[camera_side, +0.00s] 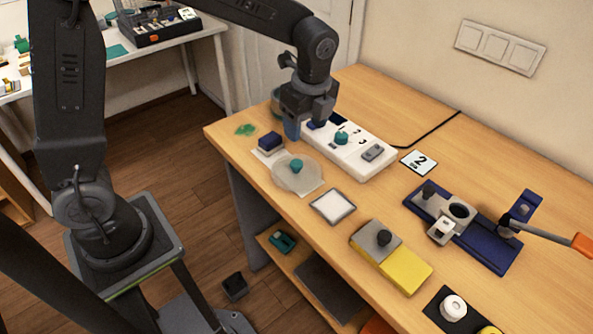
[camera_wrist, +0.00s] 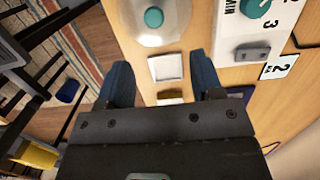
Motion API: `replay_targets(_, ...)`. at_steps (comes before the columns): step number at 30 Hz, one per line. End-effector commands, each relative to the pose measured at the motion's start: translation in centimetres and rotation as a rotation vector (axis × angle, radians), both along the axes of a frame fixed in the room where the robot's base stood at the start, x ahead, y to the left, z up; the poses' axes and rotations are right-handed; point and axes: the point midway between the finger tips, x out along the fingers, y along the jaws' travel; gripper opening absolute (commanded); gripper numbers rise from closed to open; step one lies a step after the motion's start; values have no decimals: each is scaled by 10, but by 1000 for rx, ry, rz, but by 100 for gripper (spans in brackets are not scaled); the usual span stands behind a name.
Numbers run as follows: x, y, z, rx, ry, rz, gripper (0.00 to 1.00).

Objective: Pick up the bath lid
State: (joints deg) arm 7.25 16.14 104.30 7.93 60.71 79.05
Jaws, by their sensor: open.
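The bath lid looks to be the pale, clear round disc (camera_side: 297,178) with a teal knob (camera_side: 297,165), lying on a light square near the front edge of the wooden table. In the wrist view the disc (camera_wrist: 176,36) and its knob (camera_wrist: 154,17) show at the top, beyond the fingertips. My gripper (camera_side: 303,128) is open and empty, with blue fingers, above the table behind the lid in the side view. In the wrist view my gripper (camera_wrist: 161,72) has its fingers apart, clear of the knob. The finger tips partly overlap the white panel in the side view.
A white panel (camera_side: 375,140) with a teal dial stands behind the lid. A dark blue block (camera_side: 270,141) sits left of it, and a small white tray (camera_side: 333,206) to its right. A yellow block (camera_side: 405,272) and blue fixture (camera_side: 490,245) lie farther right.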

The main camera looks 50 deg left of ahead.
Motion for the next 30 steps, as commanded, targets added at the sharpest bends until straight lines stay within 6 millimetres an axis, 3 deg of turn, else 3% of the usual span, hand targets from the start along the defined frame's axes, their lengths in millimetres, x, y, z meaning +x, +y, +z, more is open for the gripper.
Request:
replay_targets(3,-1,4,-26,1,5,4,60)
replay_targets(7,-1,6,-46,0,3,4,60)
replay_targets(14,-2,8,-62,-1,2,4,60)
replay_targets(24,-9,16,-105,0,2,4,60)
replay_targets(30,-9,17,-110,-1,-2,5,60)
